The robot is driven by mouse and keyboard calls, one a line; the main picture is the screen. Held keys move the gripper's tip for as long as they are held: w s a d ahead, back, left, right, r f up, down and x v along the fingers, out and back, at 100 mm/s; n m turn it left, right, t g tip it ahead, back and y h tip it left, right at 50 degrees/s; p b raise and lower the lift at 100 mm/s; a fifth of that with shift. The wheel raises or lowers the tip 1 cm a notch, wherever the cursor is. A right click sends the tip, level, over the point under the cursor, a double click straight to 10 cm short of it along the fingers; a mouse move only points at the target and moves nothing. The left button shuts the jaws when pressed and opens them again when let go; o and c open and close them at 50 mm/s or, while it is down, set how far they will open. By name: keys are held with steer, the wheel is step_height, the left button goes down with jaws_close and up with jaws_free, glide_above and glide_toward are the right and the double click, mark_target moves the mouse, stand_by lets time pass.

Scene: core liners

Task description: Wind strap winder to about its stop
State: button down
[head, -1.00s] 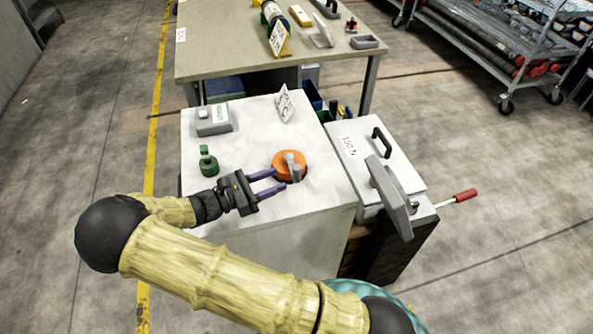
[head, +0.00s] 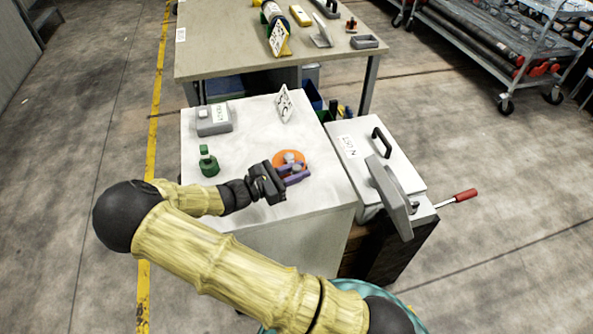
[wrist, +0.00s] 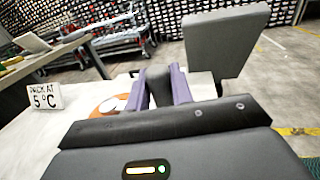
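The strap winder is an orange disc (head: 282,157) with a grey crank and upright knob (head: 289,158), on the white cabinet top near its right edge. My gripper (head: 294,173) is low over the disc's near side, its purple fingers pointing right. In the wrist view, a dark grey knob (wrist: 158,88) stands between the two fingers, one on each side. Whether the fingers press on it or only flank it cannot be told. Part of the orange disc (wrist: 107,107) shows left of the fingers; the fingers and gripper body hide the rest.
A green knobbed object (head: 208,162) and a grey box (head: 213,120) stand on the left of the cabinet top (head: 240,135). A sign card (head: 284,104) stands at the back. To the right are a white lidded box (head: 365,150) and a tilted grey panel (head: 390,197).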

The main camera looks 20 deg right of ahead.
steer(key=shift+d+r+p, duration=0.1)
steer(key=shift+r+p, duration=0.05)
steer(key=shift+p, duration=0.45)
steer(key=shift+d+p, duration=0.15)
steer(key=shift+p, duration=0.2)
steer(key=c, duration=1.3)
jaws_free()
steer(key=s+a, duration=0.1)
steer(key=a, duration=0.4)
steer(key=s+a, duration=0.1)
steer(key=a, duration=0.5)
steer(key=s+a, duration=0.1)
steer(key=a, duration=0.5)
steer(key=shift+s+f+b, duration=0.15)
steer(key=shift+f+b, duration=0.05)
steer(key=shift+b, duration=0.2)
steer(key=shift+d, duration=0.1)
